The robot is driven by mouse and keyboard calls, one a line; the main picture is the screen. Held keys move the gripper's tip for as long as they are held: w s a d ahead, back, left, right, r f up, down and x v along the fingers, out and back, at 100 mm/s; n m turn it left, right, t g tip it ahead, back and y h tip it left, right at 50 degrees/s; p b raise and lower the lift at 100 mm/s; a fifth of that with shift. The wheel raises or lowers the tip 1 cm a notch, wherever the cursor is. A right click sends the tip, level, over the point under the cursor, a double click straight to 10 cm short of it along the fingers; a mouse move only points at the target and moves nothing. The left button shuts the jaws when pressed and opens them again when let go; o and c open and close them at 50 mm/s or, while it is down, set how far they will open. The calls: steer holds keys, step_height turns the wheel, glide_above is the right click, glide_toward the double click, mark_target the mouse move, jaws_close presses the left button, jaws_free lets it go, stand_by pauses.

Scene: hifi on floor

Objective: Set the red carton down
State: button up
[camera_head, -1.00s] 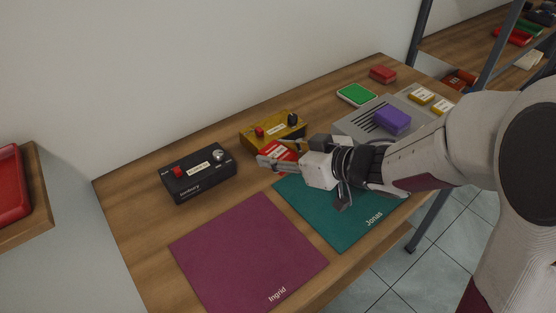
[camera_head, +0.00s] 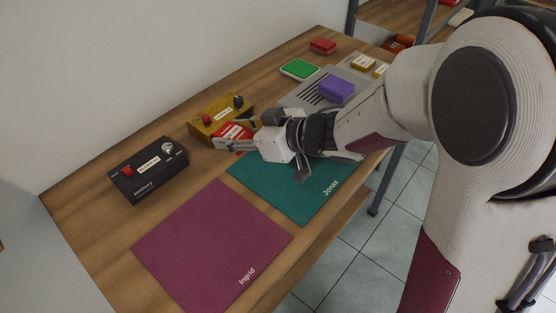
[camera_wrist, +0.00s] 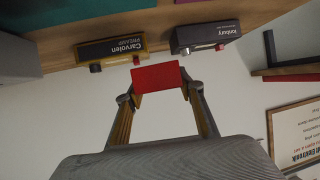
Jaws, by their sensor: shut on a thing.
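The red carton (camera_head: 231,132) with a white label is held between the fingers of my gripper (camera_head: 236,134). It shows just in front of the yellow preamp box, near the far left corner of the teal mat marked Jonas (camera_head: 290,195). Whether it touches the table cannot be told. In the wrist view the red carton (camera_wrist: 158,77) spans between the two fingertips, and my gripper (camera_wrist: 159,86) is shut on it.
The yellow box (camera_head: 215,113) and black box (camera_head: 148,172) stand behind the mats. A maroon mat marked Ingrid (camera_head: 210,245) lies empty. A purple block (camera_head: 337,89) sits on a grey slotted unit (camera_head: 298,97). A green-topped item (camera_head: 300,69) and red block (camera_head: 323,46) lie farther back.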

steer(key=w+d, duration=0.4)
steer(key=d, duration=0.8)
steer(key=n+g+y, duration=0.1)
steer(key=n+g, duration=0.2)
glide_above(294, 164)
steer(key=s, duration=0.2)
steer(key=shift+s+a+r+y, duration=0.2)
steer(key=shift+r+y, duration=0.05)
steer(key=shift+y, duration=0.05)
steer(key=shift+f, duration=3.15)
steer(key=shift+f, duration=1.85)
steer(key=shift+f, duration=0.2)
